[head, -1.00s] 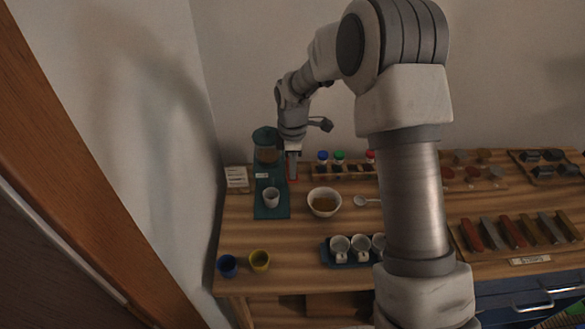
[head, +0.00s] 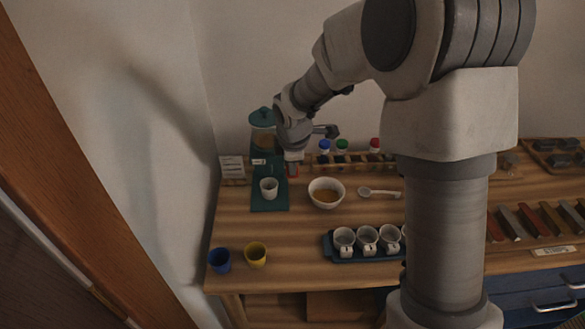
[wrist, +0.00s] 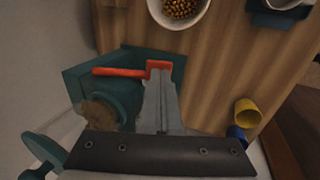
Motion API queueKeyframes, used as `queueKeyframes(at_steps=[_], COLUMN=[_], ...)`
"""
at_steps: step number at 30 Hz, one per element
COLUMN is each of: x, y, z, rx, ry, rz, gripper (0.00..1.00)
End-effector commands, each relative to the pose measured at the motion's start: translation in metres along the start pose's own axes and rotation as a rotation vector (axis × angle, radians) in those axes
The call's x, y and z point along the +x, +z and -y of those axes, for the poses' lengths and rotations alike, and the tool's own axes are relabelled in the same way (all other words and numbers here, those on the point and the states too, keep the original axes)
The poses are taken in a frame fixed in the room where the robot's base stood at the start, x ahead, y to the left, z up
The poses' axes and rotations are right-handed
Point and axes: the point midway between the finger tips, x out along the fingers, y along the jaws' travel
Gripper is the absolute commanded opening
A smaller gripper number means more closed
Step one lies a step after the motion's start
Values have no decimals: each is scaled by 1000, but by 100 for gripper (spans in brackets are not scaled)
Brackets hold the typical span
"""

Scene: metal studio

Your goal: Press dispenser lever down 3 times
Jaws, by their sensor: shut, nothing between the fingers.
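The dispenser (head: 262,140) stands at the back left of the table, with a clear container, a green lid and a teal base. A white cup (head: 269,188) stands on its base. Its red lever shows in the wrist view (wrist: 118,72) as a bar with a wider pad at its end. My gripper (wrist: 158,78) is shut and empty, its fingertips at the pad. I cannot tell whether they touch it. In the head view my gripper (head: 292,163) is right of the container and partly hides the lever.
A white bowl of brown pieces (head: 326,193) and a spoon (head: 380,192) lie right of the dispenser. A blue tray of mugs (head: 365,256) is in front. Blue (head: 220,260) and yellow (head: 255,254) cups stand front left. Capped jars (head: 342,150) line the back.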

Motion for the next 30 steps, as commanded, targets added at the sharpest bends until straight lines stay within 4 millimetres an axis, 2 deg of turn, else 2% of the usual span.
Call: queueKeyframes(at_steps=[13, 25, 30], x=[-15, -16, -30], y=[0, 0, -4], z=[-6, -6, -11], rx=[0, 0, 0], ry=[0, 0, 1], rz=[-1, 0, -1], gripper=[0, 0, 0])
